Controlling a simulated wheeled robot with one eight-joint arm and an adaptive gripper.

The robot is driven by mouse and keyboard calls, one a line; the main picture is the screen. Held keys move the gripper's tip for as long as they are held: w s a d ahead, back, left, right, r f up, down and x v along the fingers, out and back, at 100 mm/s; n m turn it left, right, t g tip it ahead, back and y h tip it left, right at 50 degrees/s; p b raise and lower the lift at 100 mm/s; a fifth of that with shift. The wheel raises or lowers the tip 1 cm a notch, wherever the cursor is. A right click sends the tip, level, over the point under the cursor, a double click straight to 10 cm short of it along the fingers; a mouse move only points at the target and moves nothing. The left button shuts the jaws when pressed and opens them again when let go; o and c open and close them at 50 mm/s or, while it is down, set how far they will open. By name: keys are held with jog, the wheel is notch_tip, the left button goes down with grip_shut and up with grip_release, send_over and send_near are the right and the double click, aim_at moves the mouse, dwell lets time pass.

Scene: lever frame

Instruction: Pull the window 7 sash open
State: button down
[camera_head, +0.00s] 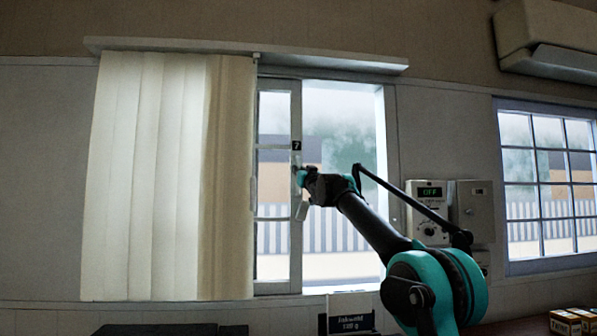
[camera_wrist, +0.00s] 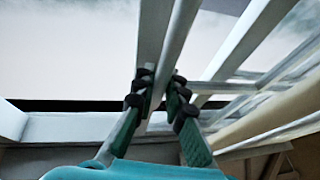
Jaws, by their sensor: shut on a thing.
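The window 7 sash (camera_head: 295,240) is a pale framed pane with cross bars, and its right upright carries a black "7" label (camera_head: 297,146). Its left part goes behind the blind. To its right the window shows a wide section without cross bars. My gripper (camera_head: 299,178) is at the sash's right upright, a little below the label. In the wrist view the two dark-padded fingers of my gripper (camera_wrist: 160,95) are closed on either side of a pale bar (camera_wrist: 165,50), which looks like the sash handle. The exact contact is partly hidden by the fingers.
A cream vertical blind (camera_head: 150,180) covers the window's left side. A control box reading "OFF" (camera_head: 428,212) and a grey box (camera_head: 472,210) are on the wall to the right, behind my arm. A second barred window (camera_head: 545,185) is farther right. Small boxes (camera_head: 572,320) stand lower right.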

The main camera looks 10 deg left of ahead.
jog(key=shift+s+a, duration=0.1)
jog(key=shift+a, duration=0.3)
jog(key=c, duration=1.6)
grip_release()
jog(key=shift+o, duration=0.2)
jog(key=v, duration=1.2)
jog(key=shift+d, duration=0.1)
jog(key=shift+s, duration=0.1)
